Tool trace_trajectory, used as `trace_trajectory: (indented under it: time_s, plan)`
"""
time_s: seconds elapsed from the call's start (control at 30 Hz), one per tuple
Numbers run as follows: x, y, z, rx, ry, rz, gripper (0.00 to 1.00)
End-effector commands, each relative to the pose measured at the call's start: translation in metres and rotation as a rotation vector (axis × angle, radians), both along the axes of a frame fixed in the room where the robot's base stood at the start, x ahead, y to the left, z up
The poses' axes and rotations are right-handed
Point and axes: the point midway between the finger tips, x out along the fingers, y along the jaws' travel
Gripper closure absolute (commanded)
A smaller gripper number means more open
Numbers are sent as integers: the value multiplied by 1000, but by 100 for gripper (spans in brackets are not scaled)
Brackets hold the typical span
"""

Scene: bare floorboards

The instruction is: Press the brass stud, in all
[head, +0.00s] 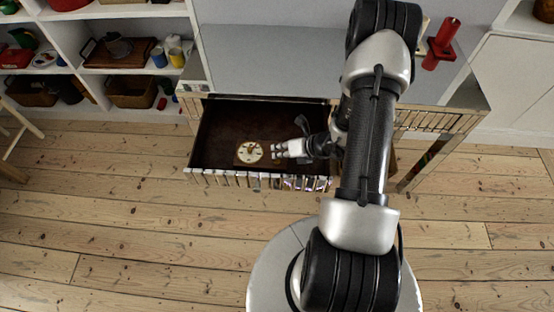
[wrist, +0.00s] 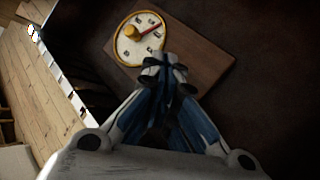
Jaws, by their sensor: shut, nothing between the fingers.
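The brass stud (wrist: 132,31) is a small round knob on a cream dial (wrist: 127,52) with dark marks, a red pointer (wrist: 149,30) and a yellow rim. The dial is on a brown wooden board (wrist: 197,52) inside an open drawer (head: 215,125). My gripper (head: 277,150) is shut and empty, just right of the dial. In the wrist view my fingertips (wrist: 163,66) are at the dial's lower edge, short of the stud. I cannot tell their height above the dial.
The drawer's mirrored front (head: 250,181) stands close to my gripper. A red object (head: 441,45) stands on the cabinet top at right. White shelves (head: 70,45) with baskets and cups are at left. Floorboards (head: 130,235) in front are clear.

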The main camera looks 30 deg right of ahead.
Motion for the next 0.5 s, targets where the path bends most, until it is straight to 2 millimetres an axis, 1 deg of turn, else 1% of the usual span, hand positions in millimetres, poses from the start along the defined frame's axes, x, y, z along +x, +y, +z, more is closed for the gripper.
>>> trace_trajectory:
  time_s: [0.3, 0.5]
  plan:
    - [0, 0, -9, 0, 0, 0, 100]
    - [0, 0, -9, 0, 0, 0, 100]
